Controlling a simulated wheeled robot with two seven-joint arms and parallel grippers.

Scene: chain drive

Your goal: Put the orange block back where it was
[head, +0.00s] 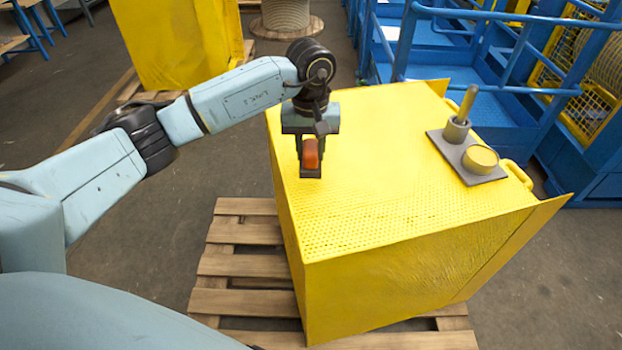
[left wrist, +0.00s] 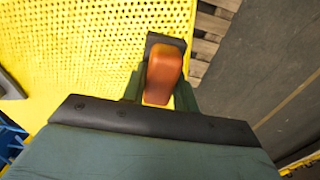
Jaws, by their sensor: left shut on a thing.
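The orange block (head: 310,153) is between the fingers of my left gripper (head: 310,172), which is shut on it. The gripper points down over the left part of the yellow perforated box top (head: 390,200). In the left wrist view the orange block (left wrist: 163,76) shows between the fingers, with the box top (left wrist: 80,50) behind it and the box edge close by on the right. I cannot tell whether the block touches the top or hangs just above it. My right gripper is not in view.
A grey plate (head: 468,157) with a peg in a cup and a round yellow-topped piece stands on the box's right side. The middle of the top is clear. The box stands on a wooden pallet (head: 240,262). Blue railings (head: 480,14) rise behind.

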